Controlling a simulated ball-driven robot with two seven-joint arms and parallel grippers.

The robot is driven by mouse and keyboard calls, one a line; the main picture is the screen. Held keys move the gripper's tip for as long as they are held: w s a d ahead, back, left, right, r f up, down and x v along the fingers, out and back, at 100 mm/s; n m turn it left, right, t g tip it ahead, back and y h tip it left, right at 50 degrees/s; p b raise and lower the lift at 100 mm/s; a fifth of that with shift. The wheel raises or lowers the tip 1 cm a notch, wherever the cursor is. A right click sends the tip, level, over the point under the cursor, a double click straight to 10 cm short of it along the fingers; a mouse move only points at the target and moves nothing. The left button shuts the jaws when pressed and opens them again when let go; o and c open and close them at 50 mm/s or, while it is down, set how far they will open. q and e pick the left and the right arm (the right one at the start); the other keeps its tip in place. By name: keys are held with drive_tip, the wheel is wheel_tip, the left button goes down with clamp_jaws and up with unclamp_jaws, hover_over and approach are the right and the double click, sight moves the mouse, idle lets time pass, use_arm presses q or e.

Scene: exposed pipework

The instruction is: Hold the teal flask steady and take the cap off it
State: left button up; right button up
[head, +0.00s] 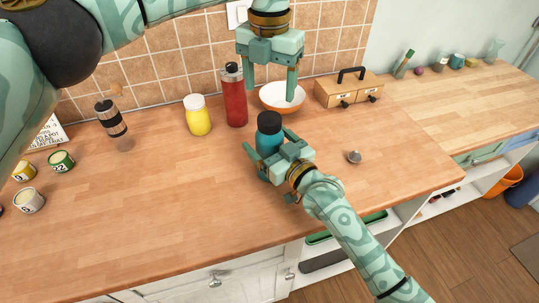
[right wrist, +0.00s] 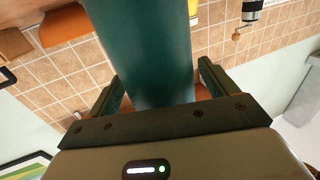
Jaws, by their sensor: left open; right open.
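The teal flask (head: 268,140) stands upright on the wooden counter with its dark cap (head: 269,121) on. My right gripper (head: 271,143) is open, with its fingers on either side of the flask's body. In the right wrist view the teal flask (right wrist: 145,45) stands between the open fingers, with a gap visible at the right finger. My left gripper (head: 269,96) is open and empty, pointing down above the cap. The lower part of the flask is hidden behind my right gripper.
A red bottle (head: 235,100), a yellow jar (head: 198,120) and a white and orange bowl (head: 283,97) stand behind the flask. A wooden drawer box (head: 348,90) is at the back right. A small metal object (head: 354,157) lies to the right.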

drive_tip(key=shift+x, duration=0.8)
